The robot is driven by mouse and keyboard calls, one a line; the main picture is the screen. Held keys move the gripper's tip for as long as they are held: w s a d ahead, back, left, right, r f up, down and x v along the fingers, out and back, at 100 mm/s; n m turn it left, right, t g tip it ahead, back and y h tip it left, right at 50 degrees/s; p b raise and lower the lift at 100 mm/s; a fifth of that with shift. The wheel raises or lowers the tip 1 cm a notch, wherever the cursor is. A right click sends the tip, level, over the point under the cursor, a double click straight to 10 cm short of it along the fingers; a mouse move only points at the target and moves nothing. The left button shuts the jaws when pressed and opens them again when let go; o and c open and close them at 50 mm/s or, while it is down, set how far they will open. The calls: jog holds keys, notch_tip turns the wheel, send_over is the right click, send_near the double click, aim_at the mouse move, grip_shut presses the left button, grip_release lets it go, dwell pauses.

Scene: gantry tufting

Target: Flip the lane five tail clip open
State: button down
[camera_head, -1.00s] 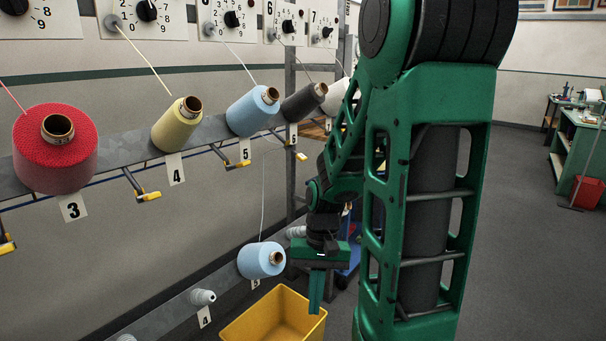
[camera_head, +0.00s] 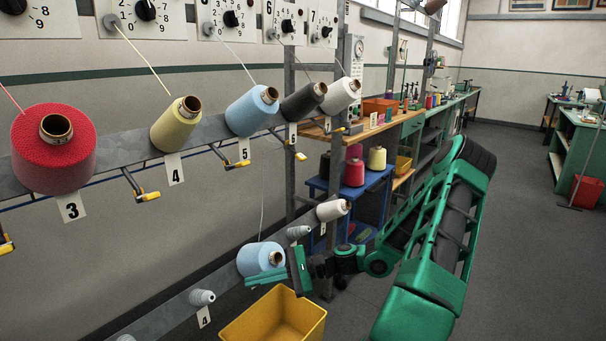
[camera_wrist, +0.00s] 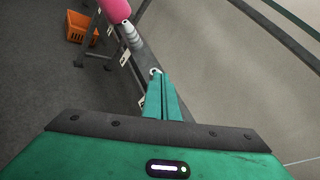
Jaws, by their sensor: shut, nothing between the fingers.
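On the upper rail, the lane five clip (camera_head: 238,165) is a thin dark lever with a yellow end, just below the number 5 plate (camera_head: 244,150) and the light-blue cone (camera_head: 253,111). I cannot tell whether it is open or shut. A pale yarn hangs down to the lower light-blue cone (camera_head: 259,257). My gripper (camera_head: 249,283) is shut and empty, its fingers pointing left beside that lower cone, well below the clip. In the wrist view my shut fingers (camera_wrist: 165,82) point along the lower rail, close to a small pale fitting (camera_wrist: 155,72); the clip does not show there.
A yellow bin (camera_head: 275,318) stands on the floor below my gripper. Grey holders (camera_head: 203,297) and a white cone (camera_head: 329,211) sit on the lower rail. Other yellow-ended clips (camera_head: 148,197) stick out from the upper rail.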

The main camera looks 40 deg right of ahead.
jog(key=d+r+m+t+h, duration=0.4)
jog(key=d+r+m+t, duration=0.3)
jog(key=d, duration=0.5)
jog(key=d+r+m+t+h, duration=0.5)
jog(key=d+r+m+t, duration=0.2)
jog(key=d, duration=0.5)
jog(key=shift+d+r+m+t, duration=0.2)
jog(key=shift+m+t, duration=0.5)
jog(key=shift+t, duration=0.4)
